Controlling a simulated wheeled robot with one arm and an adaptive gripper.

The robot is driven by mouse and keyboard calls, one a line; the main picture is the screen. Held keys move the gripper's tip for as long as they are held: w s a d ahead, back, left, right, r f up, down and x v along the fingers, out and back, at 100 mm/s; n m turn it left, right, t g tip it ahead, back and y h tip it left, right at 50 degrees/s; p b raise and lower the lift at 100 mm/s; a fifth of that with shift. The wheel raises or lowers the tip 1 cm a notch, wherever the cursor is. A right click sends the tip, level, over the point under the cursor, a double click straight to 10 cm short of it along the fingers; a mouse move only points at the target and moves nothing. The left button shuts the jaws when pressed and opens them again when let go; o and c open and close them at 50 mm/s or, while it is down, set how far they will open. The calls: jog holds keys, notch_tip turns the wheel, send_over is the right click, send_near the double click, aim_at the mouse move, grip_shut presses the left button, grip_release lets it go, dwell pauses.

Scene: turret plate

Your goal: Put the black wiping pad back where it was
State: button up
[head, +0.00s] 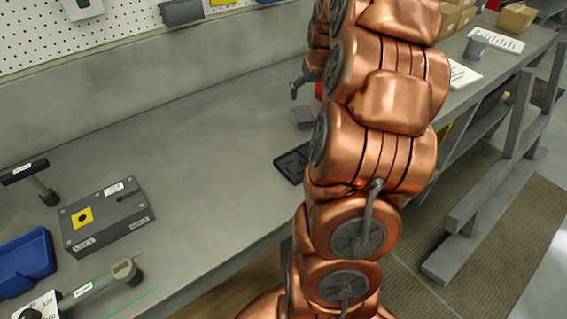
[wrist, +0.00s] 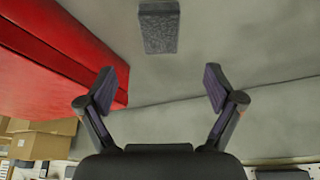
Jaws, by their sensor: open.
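A dark grey, speckled block that looks like the wiping pad (wrist: 159,30) lies on the grey bench at the top middle of the wrist view. In the head view a small dark grey block (head: 302,117), likely the same pad, lies on the bench left of my arm. My gripper (wrist: 160,79) is open and empty, its fingers spread wide with the pad beyond the tips, not between them. In the head view only part of my gripper (head: 298,84) shows beside my arm, above the block. A flat black tray (head: 290,165) lies nearer on the bench, partly hidden by my arm.
A red box (wrist: 60,62) stands close on the left in the wrist view, with cardboard boxes (wrist: 40,142) below it. In the head view a grey turret block (head: 105,215), a blue bin (head: 25,262) and tools stand at left. The middle bench is clear.

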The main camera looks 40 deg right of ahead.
jog(key=s+a+n+g+y, duration=0.1)
jog(key=s+a+n, duration=0.1)
jog(key=a, duration=1)
jog(key=s+a+n+g+y, duration=0.1)
jog(key=s+a, duration=0.2)
jog(key=a, duration=1)
jog(key=s+a+f+n+g, duration=0.1)
jog(key=s+a, duration=0.6)
jog(key=s, duration=0.3)
jog(key=s+a+f+n+g, duration=0.1)
jog(key=s+a+f+g, duration=0.1)
jog(key=s+a, duration=0.5)
jog(key=s, duration=0.4)
jog(key=shift+a+n+g, duration=0.2)
jog(key=shift+n+g, duration=0.1)
jog(key=shift+n, duration=0.1)
jog(key=shift+c, duration=0.4)
